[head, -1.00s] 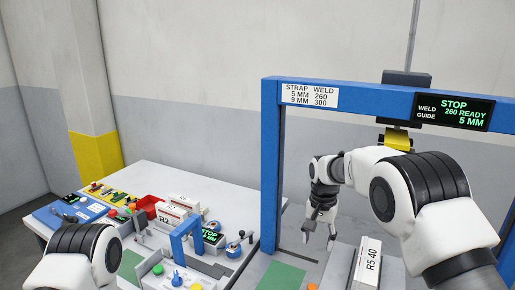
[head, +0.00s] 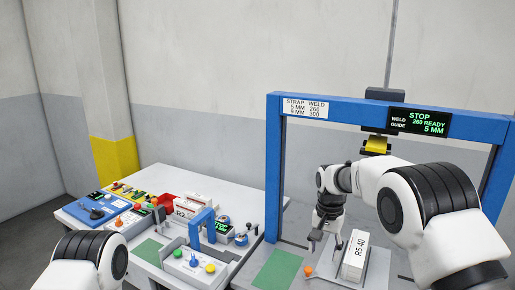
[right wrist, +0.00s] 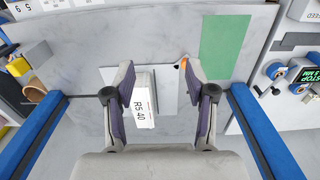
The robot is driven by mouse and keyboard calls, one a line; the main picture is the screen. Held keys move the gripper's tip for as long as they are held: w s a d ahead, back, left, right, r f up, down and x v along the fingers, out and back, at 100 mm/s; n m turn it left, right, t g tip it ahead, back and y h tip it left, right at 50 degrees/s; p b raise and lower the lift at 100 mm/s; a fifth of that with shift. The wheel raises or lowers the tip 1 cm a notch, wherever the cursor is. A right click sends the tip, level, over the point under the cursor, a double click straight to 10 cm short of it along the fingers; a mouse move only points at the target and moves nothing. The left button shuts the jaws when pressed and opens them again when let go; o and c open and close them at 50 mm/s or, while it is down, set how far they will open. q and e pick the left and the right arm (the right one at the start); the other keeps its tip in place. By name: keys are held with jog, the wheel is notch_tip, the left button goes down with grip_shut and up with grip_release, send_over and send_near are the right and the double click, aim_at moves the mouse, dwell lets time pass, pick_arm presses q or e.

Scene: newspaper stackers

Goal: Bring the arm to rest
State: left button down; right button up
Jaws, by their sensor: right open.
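My right gripper (head: 325,243) hangs under the blue gantry frame (head: 275,185), fingers pointing down and apart, with nothing between them in the head view. In the right wrist view the open gripper (right wrist: 157,75) shows its two fingers above a grey plate, one on either side of the white block marked R5 40 (right wrist: 144,112). In the head view this block (head: 355,256) stands on the grey plate just right of the gripper, and no contact shows. Only a white and black link of my left arm shows at lower left; my left gripper is out of view.
A weld guide display (head: 420,122) and a yellow part (head: 377,145) are on the gantry's top beam. A green pad (head: 277,270) and an orange knob (head: 308,271) lie near the gripper. A white table (head: 240,180) at left carries several devices, including a small blue frame (head: 201,228).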

jog(key=s+d+f+g+b, duration=0.35)
jog(key=s+f, duration=0.85)
jog(key=f, duration=0.4)
jog(key=s+d+f+g+b, duration=0.2)
jog(key=s+f+b, duration=0.2)
jog(key=s+f, duration=1)
jog(key=s+d+f+n+t+b, duration=0.1)
jog(key=s+f, duration=0.3)
jog(key=s, duration=0.4)
jog(key=s+d+f+n+t+b, duration=0.1)
jog(key=s+f+n+t, duration=0.2)
jog(key=s, duration=0.5)
jog(key=shift+f+n+t, duration=0.4)
jog(key=shift+n+t, duration=0.3)
jog(key=shift+t, duration=0.05)
